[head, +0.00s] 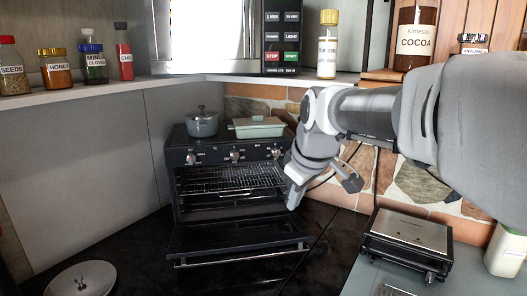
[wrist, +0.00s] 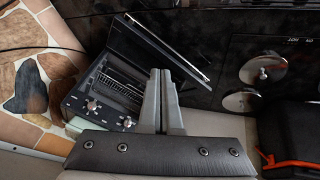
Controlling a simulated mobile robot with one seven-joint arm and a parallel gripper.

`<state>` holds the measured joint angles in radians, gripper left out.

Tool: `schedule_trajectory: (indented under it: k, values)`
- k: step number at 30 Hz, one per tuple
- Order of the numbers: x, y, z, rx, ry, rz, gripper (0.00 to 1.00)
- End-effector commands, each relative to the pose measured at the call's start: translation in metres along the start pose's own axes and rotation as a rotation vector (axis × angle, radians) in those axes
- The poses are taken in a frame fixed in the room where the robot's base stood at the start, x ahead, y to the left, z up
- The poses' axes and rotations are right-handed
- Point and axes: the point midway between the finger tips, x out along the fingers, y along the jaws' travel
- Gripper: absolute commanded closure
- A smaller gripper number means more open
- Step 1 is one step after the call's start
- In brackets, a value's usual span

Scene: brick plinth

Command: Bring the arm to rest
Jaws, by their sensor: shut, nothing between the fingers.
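My gripper (head: 292,205) hangs fingers-down in the head view, in front of the right side of a small dark oven (head: 185,210). In the wrist view my gripper (wrist: 160,72) has its two grey fingers together, with nothing between them. My arm comes in from the right in the head view and is bent down at the wrist. The oven door (head: 240,238) is folded down open, and a wire rack shows inside. The exact gap between my fingers and the oven cannot be told.
A grey pot (head: 202,124) and a green lidded dish (head: 260,127) stand on the oven. A sandwich press (head: 407,242) is at the right, near a white bottle (head: 506,250). A round lid (head: 82,279) lies at lower left. Jars line the shelf (head: 60,97). Dark counter before the oven is clear.

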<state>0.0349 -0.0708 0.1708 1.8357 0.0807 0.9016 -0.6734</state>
Motion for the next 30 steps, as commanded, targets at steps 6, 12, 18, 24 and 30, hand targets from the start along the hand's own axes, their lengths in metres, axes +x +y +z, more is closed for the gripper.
schedule_trajectory:
  k: [6,12,18,24,30]
  values:
    - [-0.03,-0.024,0.059,0.196,-0.022,0.051,1.0]
    - [-0.045,-0.048,0.114,0.384,-0.029,0.085,1.0]
    - [-0.051,-0.075,0.168,0.571,-0.025,0.109,1.0]
    - [-0.048,-0.095,0.204,0.703,-0.019,0.118,1.0]
    - [-0.046,-0.102,0.215,0.749,-0.018,0.119,1.0]
